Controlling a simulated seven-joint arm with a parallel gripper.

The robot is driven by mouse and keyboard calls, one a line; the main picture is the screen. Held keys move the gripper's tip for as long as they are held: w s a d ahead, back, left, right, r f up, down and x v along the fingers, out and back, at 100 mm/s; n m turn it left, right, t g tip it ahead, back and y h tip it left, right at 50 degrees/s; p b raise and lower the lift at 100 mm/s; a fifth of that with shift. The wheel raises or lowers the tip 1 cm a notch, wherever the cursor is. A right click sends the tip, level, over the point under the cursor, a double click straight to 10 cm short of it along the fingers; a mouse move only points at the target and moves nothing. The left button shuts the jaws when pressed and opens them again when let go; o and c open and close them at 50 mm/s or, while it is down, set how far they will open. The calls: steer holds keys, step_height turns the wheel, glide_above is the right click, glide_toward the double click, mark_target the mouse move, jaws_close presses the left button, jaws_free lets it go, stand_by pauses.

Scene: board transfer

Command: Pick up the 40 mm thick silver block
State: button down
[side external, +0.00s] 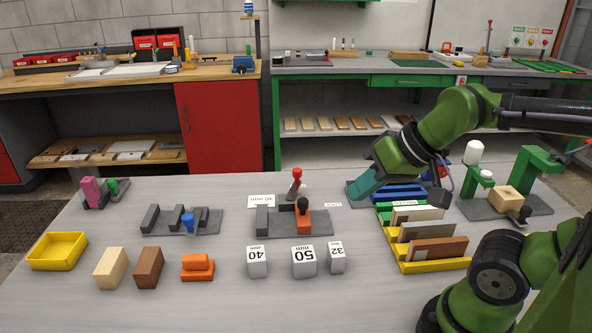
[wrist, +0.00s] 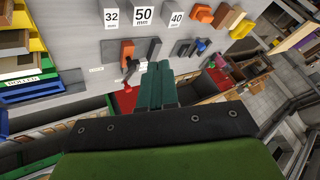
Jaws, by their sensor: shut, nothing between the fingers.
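The silver block marked 40 mm (side external: 257,262) stands on the grey table, leftmost of three silver blocks in the side view. Its label reads upside down there. In the wrist view it is the rightmost block (wrist: 176,19). Beside it stand the block marked 50 mm (side external: 304,263) and the narrower block marked 32 (side external: 337,258). My gripper (side external: 364,186) has teal fingers and is shut and empty. It is raised over the back of the table, well behind and right of the 40 block. Its shut fingers also show in the wrist view (wrist: 157,86).
Behind the blocks is a grey fixture (side external: 270,228) with an orange part (side external: 304,222). A yellow rack (side external: 440,266) of boards stands right. An orange block (side external: 197,268), a brown block (side external: 149,268) and a yellow tray (side external: 58,250) lie left. The front table area is clear.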

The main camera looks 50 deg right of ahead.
stand_by(0.4)
steer(key=c, duration=0.5)
jaws_free()
steer(key=shift+a, duration=0.1)
steer(key=m+g+h, duration=0.2)
steer(key=m+g, duration=0.2)
steer(key=g, duration=0.3)
glide_toward(256, 253)
step_height(256, 253, down, 12)
steer(key=shift+w+f, duration=0.1)
steer(key=shift+w, duration=0.05)
